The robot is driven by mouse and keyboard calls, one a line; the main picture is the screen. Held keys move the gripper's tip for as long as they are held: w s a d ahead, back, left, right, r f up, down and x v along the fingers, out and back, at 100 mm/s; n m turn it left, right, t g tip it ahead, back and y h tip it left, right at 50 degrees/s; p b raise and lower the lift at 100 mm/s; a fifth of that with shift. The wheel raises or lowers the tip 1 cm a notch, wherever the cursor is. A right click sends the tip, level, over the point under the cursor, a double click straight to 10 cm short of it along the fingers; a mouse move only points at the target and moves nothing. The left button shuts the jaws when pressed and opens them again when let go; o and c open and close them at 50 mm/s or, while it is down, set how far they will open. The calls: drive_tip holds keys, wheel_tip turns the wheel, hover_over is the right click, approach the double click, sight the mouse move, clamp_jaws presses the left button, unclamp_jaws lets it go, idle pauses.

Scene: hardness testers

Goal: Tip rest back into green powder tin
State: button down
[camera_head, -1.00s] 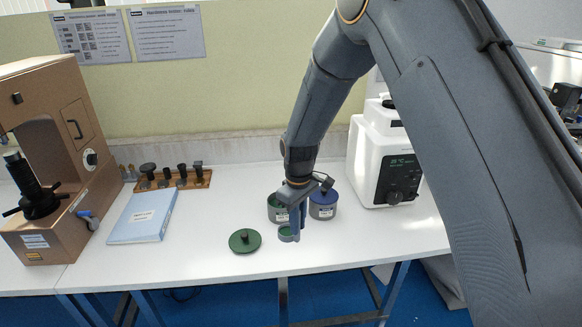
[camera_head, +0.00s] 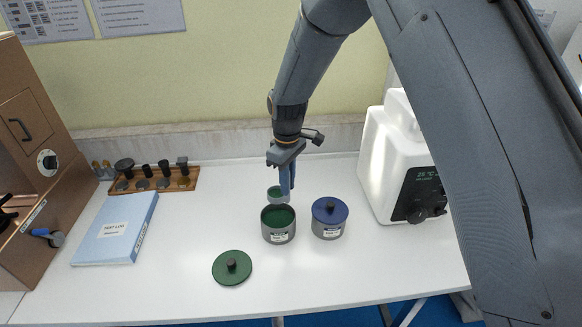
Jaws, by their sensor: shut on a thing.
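The green powder tin (camera_head: 278,237) is a round grey metal tin, open at the top, with green powder inside and a white label in front. Its green lid (camera_head: 232,268) with a dark knob lies apart on the table, to the front left. My gripper (camera_head: 286,188) is shut on a small grey cup (camera_head: 276,198) with green content. The cup shows just above the tin's far rim in the picture and looks about upright. The fingers hide part of the cup's right side. I cannot tell how high it is above the table.
A grey tin with a blue lid (camera_head: 330,213) stands close to the right of the open tin. A white device (camera_head: 392,165) is further right. A blue binder (camera_head: 116,228), a wooden rack (camera_head: 152,181) and a brown tester (camera_head: 40,150) are left. The front table is clear.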

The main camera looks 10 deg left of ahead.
sight(288, 199)
drive_tip(key=shift+w, duration=0.35)
drive_tip(key=shift+s+d+f+t, duration=0.15)
drive_tip(key=shift+s+f+t, duration=0.45)
drive_tip(key=shift+t, duration=0.5)
drive_tip(key=shift+f+t+b, duration=0.3)
drive_tip(key=shift+t+b, duration=0.1)
drive_tip(key=shift+b, duration=0.35)
drive_tip(key=shift+s+f+t+b, duration=0.2)
drive_tip(key=shift+s+t+b, duration=0.1)
drive_tip(key=shift+b, duration=0.55)
drive_tip(key=shift+t+b, duration=0.4)
drive_tip(key=shift+b, duration=2.6)
drive_tip(key=shift+s+d+f+t+y+b, duration=0.15)
drive_tip(key=shift+s+f+t+b, duration=0.3)
drive_tip(key=shift+b, duration=3.5)
drive_tip(key=shift+s+f+t+y+b, duration=0.2)
drive_tip(key=shift+t+b, duration=0.45)
drive_tip(key=shift+b, duration=3.25)
